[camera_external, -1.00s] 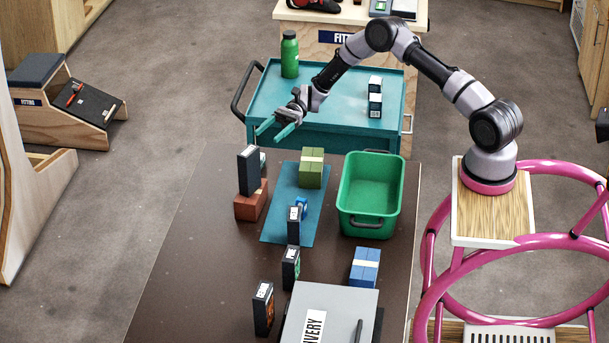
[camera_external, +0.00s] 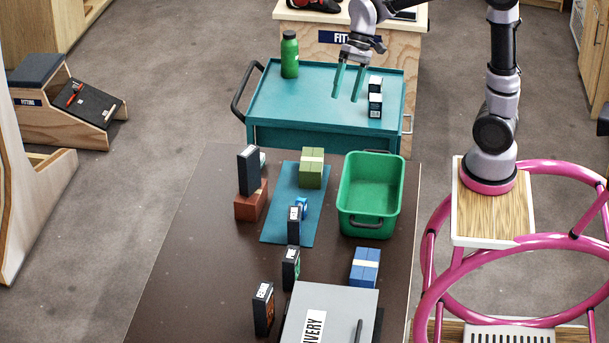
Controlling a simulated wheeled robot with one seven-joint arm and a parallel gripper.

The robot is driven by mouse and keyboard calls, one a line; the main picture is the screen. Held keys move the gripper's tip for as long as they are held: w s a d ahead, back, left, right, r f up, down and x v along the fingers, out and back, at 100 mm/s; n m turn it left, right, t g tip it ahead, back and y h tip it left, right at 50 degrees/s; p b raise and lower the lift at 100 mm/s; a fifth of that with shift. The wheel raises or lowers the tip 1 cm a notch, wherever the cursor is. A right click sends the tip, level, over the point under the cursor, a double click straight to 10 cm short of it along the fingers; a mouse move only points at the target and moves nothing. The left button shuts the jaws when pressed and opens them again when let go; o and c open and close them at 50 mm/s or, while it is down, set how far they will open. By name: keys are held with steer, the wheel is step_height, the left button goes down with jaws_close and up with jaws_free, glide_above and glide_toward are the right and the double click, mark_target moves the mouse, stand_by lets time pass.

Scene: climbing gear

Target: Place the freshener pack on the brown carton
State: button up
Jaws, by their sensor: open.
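The brown carton (camera_external: 247,206) lies on the dark table at the left, and a tall dark pack (camera_external: 248,172) stands on it or against it; I cannot tell which. Several other dark packs with white labels are in view: one on the blue mat (camera_external: 294,226), two at the table's front (camera_external: 290,268) (camera_external: 263,310), and two small ones on the teal cart (camera_external: 375,84) (camera_external: 375,106). The labels are too small to tell which is the freshener pack. My gripper (camera_external: 348,84) is open and empty, fingers down, above the cart, left of its two packs.
A green bottle (camera_external: 289,55) stands at the cart's back left. On the table are a green bin (camera_external: 346,210), a blue mat (camera_external: 272,228) with an olive box (camera_external: 311,168), a blue box (camera_external: 365,267) and a grey case (camera_external: 338,300). The table's left side is clear.

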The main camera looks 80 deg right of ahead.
steer(key=s+d+r+n+t+h, duration=0.1)
steer(key=s+r+n+t+h, duration=0.1)
steer(key=s, duration=0.7)
steer(key=s+r+n+t+h, duration=0.1)
steer(key=s+r+n+t, duration=0.1)
steer(key=s, duration=0.7)
steer(key=shift+d+r+n+t+h, duration=0.25)
steer(key=shift+d+n+t+h, duration=0.2)
steer(key=shift+n, duration=0.25)
